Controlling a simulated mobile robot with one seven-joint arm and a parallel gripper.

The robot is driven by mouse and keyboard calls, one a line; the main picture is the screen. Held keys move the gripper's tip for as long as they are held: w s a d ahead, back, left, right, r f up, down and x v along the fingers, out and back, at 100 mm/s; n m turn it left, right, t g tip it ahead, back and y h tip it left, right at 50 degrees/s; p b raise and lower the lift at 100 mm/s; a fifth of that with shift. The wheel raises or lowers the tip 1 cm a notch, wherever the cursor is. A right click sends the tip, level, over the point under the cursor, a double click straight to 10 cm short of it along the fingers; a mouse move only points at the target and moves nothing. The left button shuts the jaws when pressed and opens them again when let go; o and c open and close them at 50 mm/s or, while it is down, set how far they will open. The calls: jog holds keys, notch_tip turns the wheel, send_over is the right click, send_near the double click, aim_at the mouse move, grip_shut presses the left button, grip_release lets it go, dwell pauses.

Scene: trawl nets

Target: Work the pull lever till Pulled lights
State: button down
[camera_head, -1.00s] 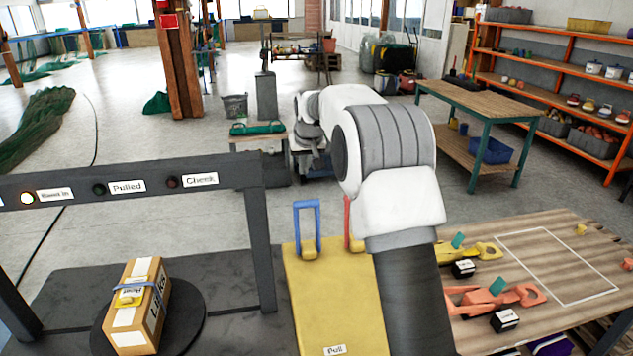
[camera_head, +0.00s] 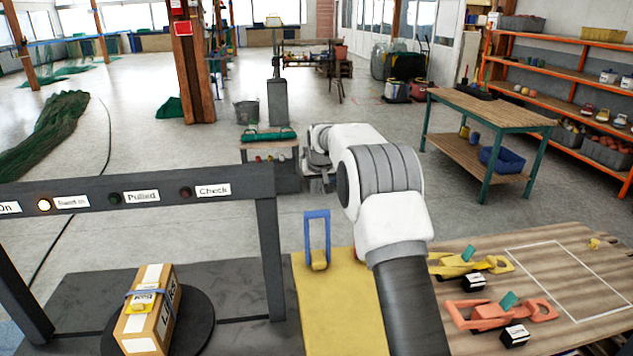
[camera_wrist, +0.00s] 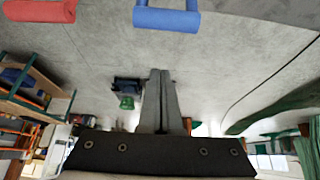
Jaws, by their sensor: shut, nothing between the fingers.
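The blue lever (camera_head: 317,235) is an upright hoop handle on the yellow panel (camera_head: 335,310) in the head view. Its blue bar also shows at the top of the wrist view (camera_wrist: 167,18). A red handle (camera_wrist: 40,10) is at the top left of the wrist view; my arm hides it in the head view. My gripper (camera_wrist: 160,74) is shut and empty, apart from both handles in the picture. The Pulled lamp (camera_head: 115,198) is dark. The lamp to its left (camera_head: 44,204) glows, and the Check lamp (camera_head: 185,192) is dark.
A box (camera_head: 150,310) stands on a dark round plate left of the yellow panel, under the dark lamp frame (camera_head: 268,255). At right is a wooden table (camera_head: 450,330) with yellow and orange tools and small dark blocks. A workbench (camera_head: 490,110) stands beyond on open floor.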

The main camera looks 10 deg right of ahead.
jog(key=shift+s+f, duration=0.3)
jog(key=shift+f, duration=0.4)
jog(key=shift+s+f, duration=0.3)
jog(key=shift+f, duration=0.45)
jog(key=shift+s+f, duration=0.3)
jog(key=shift+f, duration=0.4)
jog(key=shift+s+a+f+b, duration=0.1)
jog(key=shift+s+b, duration=0.1)
jog(key=shift+b, duration=0.2)
jog(key=shift+s+t, duration=0.25)
jog(key=shift+t, duration=0.05)
jog(key=shift+b, duration=0.5)
